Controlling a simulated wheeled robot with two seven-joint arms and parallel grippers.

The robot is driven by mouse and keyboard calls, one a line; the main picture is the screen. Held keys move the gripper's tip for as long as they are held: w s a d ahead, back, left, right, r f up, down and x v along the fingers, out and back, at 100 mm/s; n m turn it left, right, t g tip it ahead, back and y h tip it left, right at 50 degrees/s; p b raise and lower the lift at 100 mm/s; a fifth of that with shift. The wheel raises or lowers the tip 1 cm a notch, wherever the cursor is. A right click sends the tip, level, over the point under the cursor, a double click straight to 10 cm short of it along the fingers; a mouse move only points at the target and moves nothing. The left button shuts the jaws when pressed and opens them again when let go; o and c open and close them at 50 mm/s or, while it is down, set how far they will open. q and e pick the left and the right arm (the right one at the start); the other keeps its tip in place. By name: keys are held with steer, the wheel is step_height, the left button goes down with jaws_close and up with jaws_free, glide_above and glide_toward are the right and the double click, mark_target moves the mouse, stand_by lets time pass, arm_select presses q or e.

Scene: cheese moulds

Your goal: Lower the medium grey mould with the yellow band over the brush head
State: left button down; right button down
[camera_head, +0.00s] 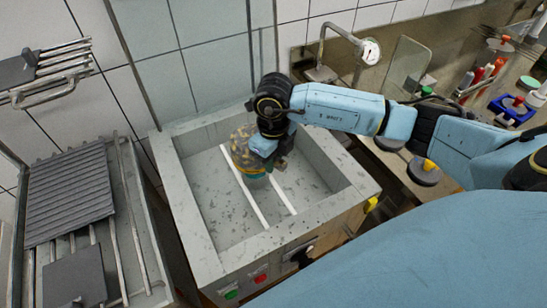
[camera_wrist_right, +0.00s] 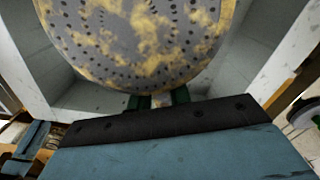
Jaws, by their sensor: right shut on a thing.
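The grey mould (camera_head: 241,150) is in the head view, inside the washing basin (camera_head: 205,262), over two white bars. Yellow-brown patches cover its perforated surface, which fills the top of the right wrist view (camera_wrist_right: 140,40). My left gripper is not in view.
Basin walls surround the mould, with free room left and right of it. A tap with a gauge (camera_head: 370,51) stands behind. A grey ridged board (camera_head: 70,195) lies on a rack at left.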

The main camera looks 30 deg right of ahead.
steer(key=shift+f+b, duration=2.8)
steer(key=shift+f, duration=0.9)
steer(key=shift+f+b, duration=0.85)
steer(key=shift+f, duration=0.35)
steer(key=c, duration=1.2)
jaws_free()
step_height(320, 180, up, 13)
steer(key=shift+r+p, duration=0.2)
steer(key=shift+p, duration=0.25)
